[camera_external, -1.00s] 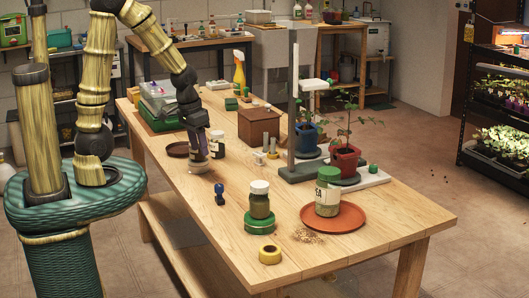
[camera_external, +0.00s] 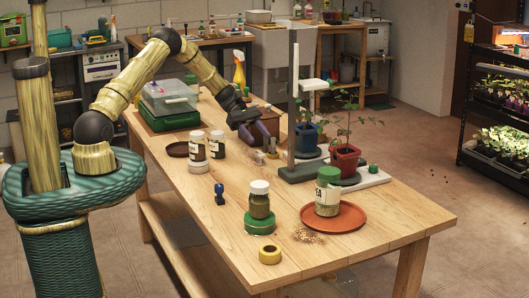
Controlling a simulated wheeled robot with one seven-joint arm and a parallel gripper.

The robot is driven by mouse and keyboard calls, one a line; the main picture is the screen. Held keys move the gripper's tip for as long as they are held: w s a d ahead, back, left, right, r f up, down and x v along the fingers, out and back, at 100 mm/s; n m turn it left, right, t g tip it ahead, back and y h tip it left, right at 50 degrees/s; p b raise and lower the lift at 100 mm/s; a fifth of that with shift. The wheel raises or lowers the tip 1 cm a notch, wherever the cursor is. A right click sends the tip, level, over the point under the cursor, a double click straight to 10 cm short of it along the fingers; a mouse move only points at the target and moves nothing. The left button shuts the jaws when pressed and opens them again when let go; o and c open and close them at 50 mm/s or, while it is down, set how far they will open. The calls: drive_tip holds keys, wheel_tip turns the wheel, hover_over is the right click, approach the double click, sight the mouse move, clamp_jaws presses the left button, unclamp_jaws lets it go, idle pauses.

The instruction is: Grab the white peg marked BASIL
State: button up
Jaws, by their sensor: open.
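Small pale pegs (camera_external: 260,158) stand close together on the table, just in front of the brown wooden box. Their markings are too small to read, so I cannot tell which one says BASIL. My gripper (camera_external: 259,142) is open, pointing down over the pegs and in front of the box. Its purple fingers hang just above or behind the pegs; whether they touch any is not clear. My gripper and wrist partly hide the box.
Two white-lidded jars (camera_external: 217,146) stand left of the pegs. A grey stand (camera_external: 301,171) with an upright post is close on the right, beside potted plants (camera_external: 345,160). A blue stamp-like object (camera_external: 219,194) is nearer. Bare wood lies in front of the pegs.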

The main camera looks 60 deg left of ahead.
sight(259, 153)
drive_tip(key=shift+w+a+r+n+t+h, duration=0.15)
drive_tip(key=shift+w+a+n+t+h, duration=0.25)
drive_tip(key=shift+w+a+n, duration=0.25)
drive_tip(key=shift+s, duration=0.15)
drive_tip(key=shift+f+m, duration=0.25)
drive_tip(key=shift+f, duration=1.5)
drive_tip(key=shift+f, duration=0.25)
wheel_tip(259, 153, down, 3)
drive_tip(key=shift+d+f+p, duration=0.15)
drive_tip(key=shift+p, duration=0.25)
drive_tip(key=shift+x, duration=1.3)
